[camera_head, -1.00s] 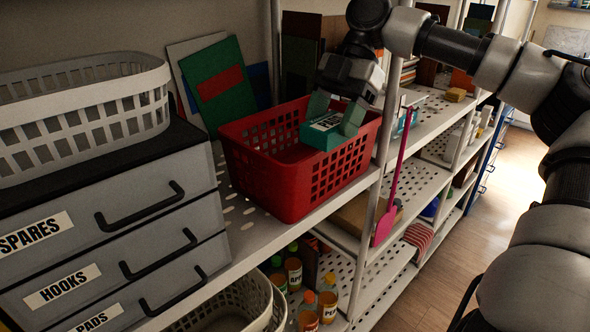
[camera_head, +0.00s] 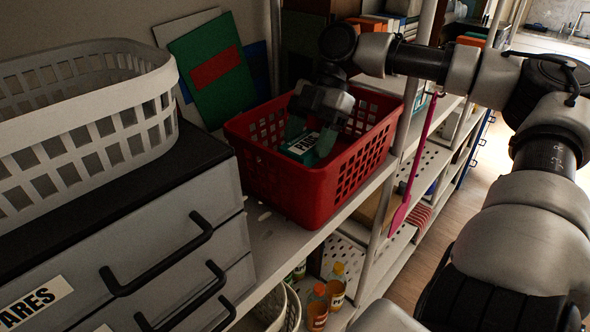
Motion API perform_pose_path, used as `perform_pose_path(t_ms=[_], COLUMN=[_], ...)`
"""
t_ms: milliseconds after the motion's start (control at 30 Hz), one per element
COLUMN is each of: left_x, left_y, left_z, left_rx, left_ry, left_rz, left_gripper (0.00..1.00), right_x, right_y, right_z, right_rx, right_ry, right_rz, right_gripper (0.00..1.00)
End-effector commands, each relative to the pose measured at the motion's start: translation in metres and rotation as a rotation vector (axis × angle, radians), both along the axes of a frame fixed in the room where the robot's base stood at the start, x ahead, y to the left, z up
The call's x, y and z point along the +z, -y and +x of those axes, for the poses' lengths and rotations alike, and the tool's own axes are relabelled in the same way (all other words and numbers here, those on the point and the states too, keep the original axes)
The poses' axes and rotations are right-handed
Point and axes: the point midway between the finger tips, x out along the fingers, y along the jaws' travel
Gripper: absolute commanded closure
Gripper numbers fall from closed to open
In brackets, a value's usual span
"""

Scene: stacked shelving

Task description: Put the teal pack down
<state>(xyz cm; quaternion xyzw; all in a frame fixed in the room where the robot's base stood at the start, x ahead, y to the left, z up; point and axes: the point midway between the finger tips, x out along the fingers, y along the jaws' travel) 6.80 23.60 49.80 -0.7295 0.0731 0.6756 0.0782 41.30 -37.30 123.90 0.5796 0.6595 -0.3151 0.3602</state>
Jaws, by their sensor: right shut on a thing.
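The teal pack (camera_head: 301,148), with a white label, is in my right gripper (camera_head: 312,138). The gripper points down and its teal-tipped fingers are shut on the pack. The pack is inside the red basket (camera_head: 291,188), below its rim at the left-middle part. The basket stands on the white perforated shelf. I cannot tell whether the pack touches the basket floor, as the front wall hides it. My left gripper is not in view.
A grey drawer unit (camera_head: 150,235) with a white basket (camera_head: 85,125) on top stands to the left. Green and other boards (camera_head: 212,70) lean behind the red basket. A shelf post and a pink long-handled tool (camera_head: 416,160) are to its right. Bottles (camera_head: 336,285) stand below.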

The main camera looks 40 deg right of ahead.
Motion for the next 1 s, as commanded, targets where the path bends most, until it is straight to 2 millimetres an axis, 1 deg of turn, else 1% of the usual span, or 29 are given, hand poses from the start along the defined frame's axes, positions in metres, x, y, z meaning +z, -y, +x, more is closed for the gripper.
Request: perform_pose_path(t_ms=[33,100,233,367,500,600,733,933,967,1000], left_x=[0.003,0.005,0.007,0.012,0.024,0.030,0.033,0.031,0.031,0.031], left_y=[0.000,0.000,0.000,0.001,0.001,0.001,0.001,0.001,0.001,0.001], left_z=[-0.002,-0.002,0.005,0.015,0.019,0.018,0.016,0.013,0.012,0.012], left_rx=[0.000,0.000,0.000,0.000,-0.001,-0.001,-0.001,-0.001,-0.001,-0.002], left_ry=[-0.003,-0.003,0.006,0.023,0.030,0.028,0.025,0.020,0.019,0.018], left_rz=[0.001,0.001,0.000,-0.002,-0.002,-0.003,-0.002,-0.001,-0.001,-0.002], left_gripper=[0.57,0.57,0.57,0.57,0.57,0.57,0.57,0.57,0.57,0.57], right_x=[-0.012,-0.026,-0.041,-0.045,-0.042,-0.045,-0.057,-0.058,-0.058,-0.058], right_y=[0.000,0.000,0.000,-0.006,-0.030,-0.042,-0.040,-0.040,-0.040,-0.040], right_z=[0.000,0.000,0.000,-0.001,-0.004,-0.006,-0.005,-0.005,-0.005,-0.005], right_rx=[-0.001,0.000,0.000,0.003,0.005,0.002,-0.002,-0.001,-0.001,-0.001], right_ry=[-0.004,-0.004,-0.001,0.000,-0.002,-0.003,-0.001,0.001,0.001,0.001], right_rz=[0.000,0.001,-0.001,-0.002,-0.003,-0.001,-0.001,-0.001,-0.002,-0.002], right_gripper=[0.68,0.68,0.68,0.68,0.68,0.68,0.68,0.68,0.37,0.31])
